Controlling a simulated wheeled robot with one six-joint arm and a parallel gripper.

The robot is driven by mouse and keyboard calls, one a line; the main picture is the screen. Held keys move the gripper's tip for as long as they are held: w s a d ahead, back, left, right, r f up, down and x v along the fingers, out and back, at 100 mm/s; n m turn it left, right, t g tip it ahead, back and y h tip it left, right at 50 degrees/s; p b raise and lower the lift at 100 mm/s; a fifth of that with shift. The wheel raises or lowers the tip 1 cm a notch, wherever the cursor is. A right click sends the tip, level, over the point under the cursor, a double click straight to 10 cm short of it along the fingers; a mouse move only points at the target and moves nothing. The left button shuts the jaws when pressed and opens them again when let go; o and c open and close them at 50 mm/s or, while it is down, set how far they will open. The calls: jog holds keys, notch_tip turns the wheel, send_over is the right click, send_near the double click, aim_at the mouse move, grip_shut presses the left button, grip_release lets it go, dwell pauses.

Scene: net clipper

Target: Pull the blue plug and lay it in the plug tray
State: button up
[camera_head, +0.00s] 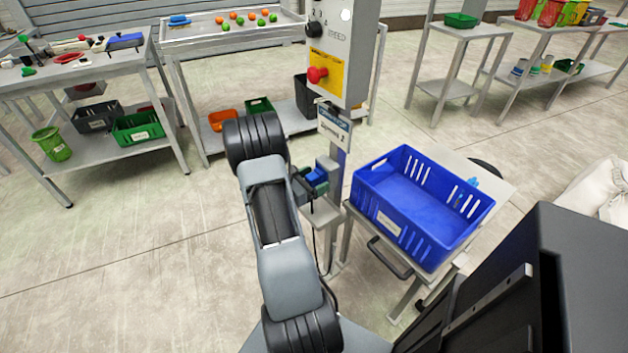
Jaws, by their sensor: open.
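A small blue piece (317,178), which looks like the blue plug, sits at a unit on the grey post below the control box. My gripper (308,190) is at the end of my arm, close against this piece at its left. It is small and partly hidden by my arm; it is open, and I cannot tell whether its fingers are around or beside the plug. A small grey ledge (322,217) sticks out just below, possibly the plug tray; it looks bare where it shows.
A grey control box (345,40) with a red button (316,75) tops the post. A large empty blue crate (415,203) stands on a trolley right of it. Tables with tools (85,50) and coloured balls (240,22) stand behind. Open floor lies at left.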

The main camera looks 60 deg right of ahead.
dwell(0.4)
jog(key=c, duration=1.5)
jog(key=shift+v, duration=2.95)
